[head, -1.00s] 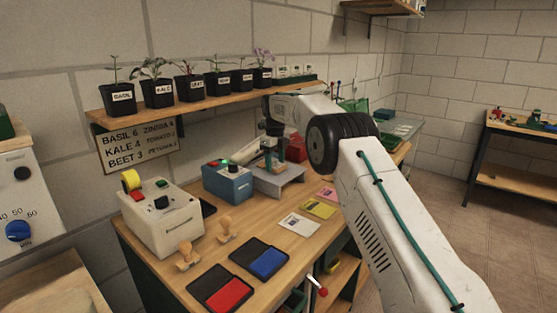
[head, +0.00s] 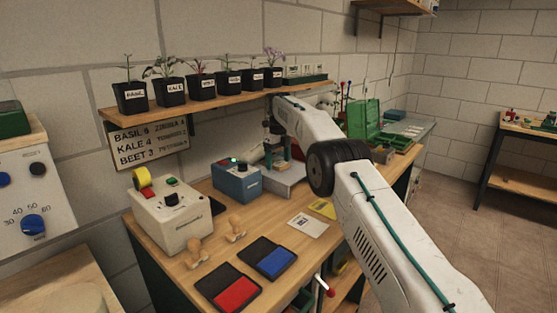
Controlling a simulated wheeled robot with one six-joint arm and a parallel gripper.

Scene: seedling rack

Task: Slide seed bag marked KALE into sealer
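A blue box with a dark knob and a lit green lamp (head: 238,182) stands on the bench and looks like the sealer. A grey platform (head: 285,189) adjoins its right side. My gripper (head: 272,148) points down above the platform, small and partly behind my arm. Its fingers and anything in them are too unclear to tell. A pale slanted shape shows between it and the blue box. A white packet (head: 308,224) and a yellow packet (head: 322,208) lie flat in front. Their print is unreadable, so I cannot tell which bag is KALE.
A cream machine with a yellow roll (head: 171,218), two wooden stamps (head: 234,230), and red (head: 229,290) and blue (head: 268,260) ink pads stand front left. Potted seedlings line the shelf (head: 214,104) above. A green crate (head: 364,120) stands at the far right end.

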